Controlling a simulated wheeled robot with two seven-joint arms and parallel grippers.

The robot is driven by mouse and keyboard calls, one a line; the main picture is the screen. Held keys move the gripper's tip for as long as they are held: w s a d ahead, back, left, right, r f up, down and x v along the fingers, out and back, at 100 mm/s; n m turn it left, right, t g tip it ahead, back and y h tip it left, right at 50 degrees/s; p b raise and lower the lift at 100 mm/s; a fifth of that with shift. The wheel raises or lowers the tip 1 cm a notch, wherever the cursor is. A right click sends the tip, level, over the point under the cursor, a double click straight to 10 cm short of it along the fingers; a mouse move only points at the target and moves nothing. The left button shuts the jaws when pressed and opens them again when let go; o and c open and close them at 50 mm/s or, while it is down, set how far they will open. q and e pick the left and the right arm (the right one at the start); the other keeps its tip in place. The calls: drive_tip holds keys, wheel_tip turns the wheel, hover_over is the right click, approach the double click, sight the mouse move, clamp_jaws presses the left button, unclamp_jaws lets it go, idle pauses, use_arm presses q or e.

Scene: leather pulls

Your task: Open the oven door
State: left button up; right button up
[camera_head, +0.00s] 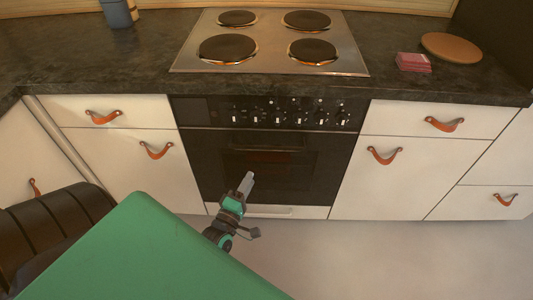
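The black oven door (315,170) is under the control panel, below the cooktop, and looks shut. Its dark handle bar (268,140) runs along the top of the door. My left gripper (249,178) is in front of the door, pointing up toward it, below the handle in the picture. Its fingers show as one narrow grey shape, so I cannot tell whether they are open or shut. Nothing can be seen held in it. My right gripper is not in view.
White cabinets with orange leather pulls (384,156) flank the oven. A cooktop (270,42), a blue-grey container (118,12), a red stack (413,62) and a round wooden board (450,47) are on the dark counter. The floor (400,260) at right is clear.

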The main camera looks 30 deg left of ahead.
sight(266, 145)
use_arm(q)
drive_tip(key=x, duration=1.4)
drive_tip(key=shift+s+a+r, duration=0.1)
drive_tip(key=shift+s+r, duration=0.05)
drive_tip(key=shift+r, duration=0.25)
clamp_jaws()
